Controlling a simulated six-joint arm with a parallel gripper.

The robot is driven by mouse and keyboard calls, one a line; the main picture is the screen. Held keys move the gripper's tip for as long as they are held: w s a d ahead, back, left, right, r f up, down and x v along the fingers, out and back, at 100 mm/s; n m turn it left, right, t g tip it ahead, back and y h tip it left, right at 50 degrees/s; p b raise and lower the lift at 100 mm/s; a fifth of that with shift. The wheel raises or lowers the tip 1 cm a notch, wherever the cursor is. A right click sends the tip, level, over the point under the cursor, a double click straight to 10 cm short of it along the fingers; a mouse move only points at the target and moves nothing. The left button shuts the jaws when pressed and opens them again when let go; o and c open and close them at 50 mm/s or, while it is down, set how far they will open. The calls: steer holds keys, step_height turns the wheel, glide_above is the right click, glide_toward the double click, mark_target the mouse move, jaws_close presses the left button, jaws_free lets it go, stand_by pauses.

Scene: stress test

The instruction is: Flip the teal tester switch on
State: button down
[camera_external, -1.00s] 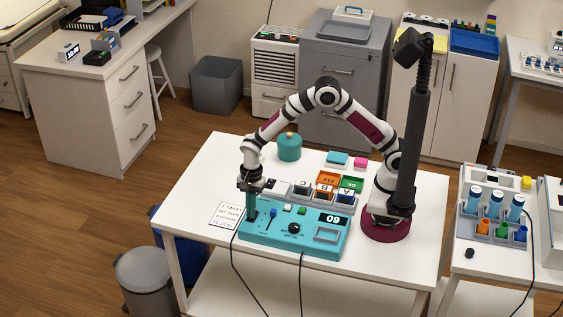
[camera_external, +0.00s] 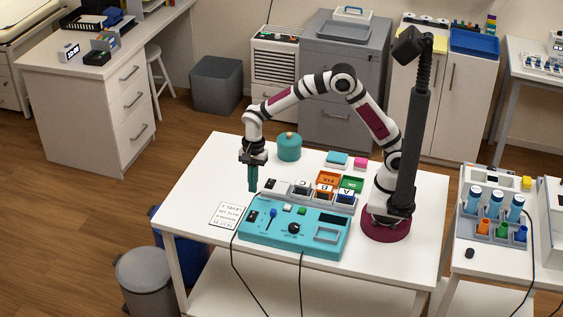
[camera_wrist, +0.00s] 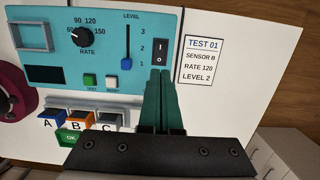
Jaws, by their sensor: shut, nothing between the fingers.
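The teal tester (camera_external: 270,239) lies on the white table; it fills the upper left of the wrist view (camera_wrist: 60,55). Its black rocker switch (camera_wrist: 160,50), marked I and O, is near the panel's edge beside the level slider; it also shows in the external view (camera_external: 253,216). I cannot tell which side of the rocker is pressed. The tester's display (camera_wrist: 45,74) is dark. My gripper (camera_external: 252,190) is shut and empty, its teal fingers pointing down, raised above the table behind the tester. In the wrist view the fingertips (camera_wrist: 160,72) appear just below the rocker.
The blue level slider (camera_wrist: 126,63), rate knob (camera_wrist: 82,38) and two buttons share the panel. Sensor blocks A, B and C stand in a grey rack (camera_wrist: 125,112) behind it. A test card (camera_wrist: 200,61) lies beside the tester. A teal round pot (camera_external: 289,149) stands farther back.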

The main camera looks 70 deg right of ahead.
mark_target(252, 216)
steer(key=r, duration=0.5)
steer(key=shift+d+r, duration=0.4)
steer(key=a+f, duration=0.1)
steer(key=f, duration=0.3)
steer(key=a+f, duration=0.1)
steer(key=f, duration=0.4)
steer(key=a+f, duration=0.1)
steer(key=f, duration=0.3)
steer(key=shift+a+f, duration=0.2)
steer(key=shift+f, duration=0.2)
steer(key=shift+a+f, duration=0.1)
steer(key=shift+f, duration=0.1)
steer(key=shift+d+r, duration=0.15)
steer(key=shift+d, duration=0.7)
